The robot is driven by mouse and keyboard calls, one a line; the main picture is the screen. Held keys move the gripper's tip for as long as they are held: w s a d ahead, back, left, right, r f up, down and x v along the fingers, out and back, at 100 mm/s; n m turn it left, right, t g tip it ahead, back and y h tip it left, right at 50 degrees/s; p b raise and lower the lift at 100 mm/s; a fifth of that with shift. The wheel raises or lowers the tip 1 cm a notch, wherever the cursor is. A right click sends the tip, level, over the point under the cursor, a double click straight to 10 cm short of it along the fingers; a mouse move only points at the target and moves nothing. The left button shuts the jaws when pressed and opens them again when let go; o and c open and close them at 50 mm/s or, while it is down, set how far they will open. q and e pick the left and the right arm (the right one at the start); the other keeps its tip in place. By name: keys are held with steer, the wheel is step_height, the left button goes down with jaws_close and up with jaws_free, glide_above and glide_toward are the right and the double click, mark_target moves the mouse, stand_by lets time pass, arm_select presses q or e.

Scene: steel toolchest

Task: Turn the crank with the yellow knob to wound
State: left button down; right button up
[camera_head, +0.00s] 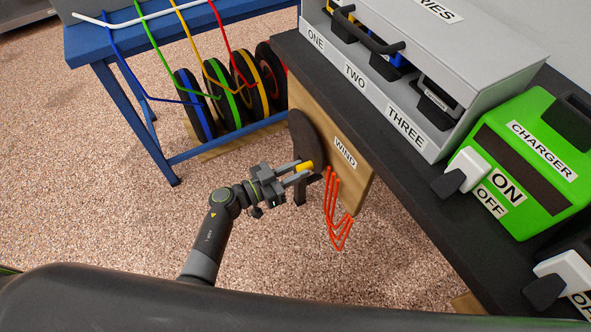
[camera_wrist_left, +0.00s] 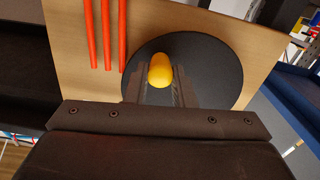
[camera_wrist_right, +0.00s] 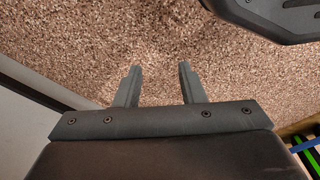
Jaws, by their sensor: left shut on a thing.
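The yellow knob (camera_head: 305,166) sits on the face of a dark round crank disc (camera_head: 303,132), mounted on a wooden board (camera_head: 352,190) labelled WIND. My left gripper (camera_head: 300,173) reaches in from the left and its fingers close around the knob. In the left wrist view the yellow knob (camera_wrist_left: 160,70) shows between the fingertips, in front of the black disc (camera_wrist_left: 215,75). Red bent lines (camera_head: 335,215) show on the board below the label, and as red bars (camera_wrist_left: 106,35) in the left wrist view. My right gripper (camera_wrist_right: 157,85) is open and empty over the speckled floor.
A dark bench (camera_head: 420,190) carries a grey battery case (camera_head: 430,60) and a green charger (camera_head: 530,165). A blue stand (camera_head: 90,45) with several coloured reels (camera_head: 225,100) is at the back left. The speckled floor (camera_head: 100,190) at left is clear.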

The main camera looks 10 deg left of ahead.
mark_target(305, 159)
arm_select(q)
steer(key=m, duration=0.1)
steer(key=w+a+f+m, duration=0.1)
steer(key=m, duration=0.1)
steer(key=w+m, duration=0.1)
steer(key=m, duration=0.1)
steer(key=shift+a+f, duration=0.25)
steer(key=shift+a, duration=0.05)
steer(key=shift+w+a+m, duration=0.1)
steer(key=shift+w+m, duration=0.05)
steer(key=shift+m, duration=0.45)
steer(key=shift+w, duration=0.1)
arm_select(e)
steer(key=shift+d+f, duration=0.1)
steer(key=shift+f, duration=0.15)
arm_select(q)
steer(key=shift+a+m, duration=0.1)
steer(key=shift+m, duration=0.2)
arm_select(e)
steer(key=shift+s, duration=0.3)
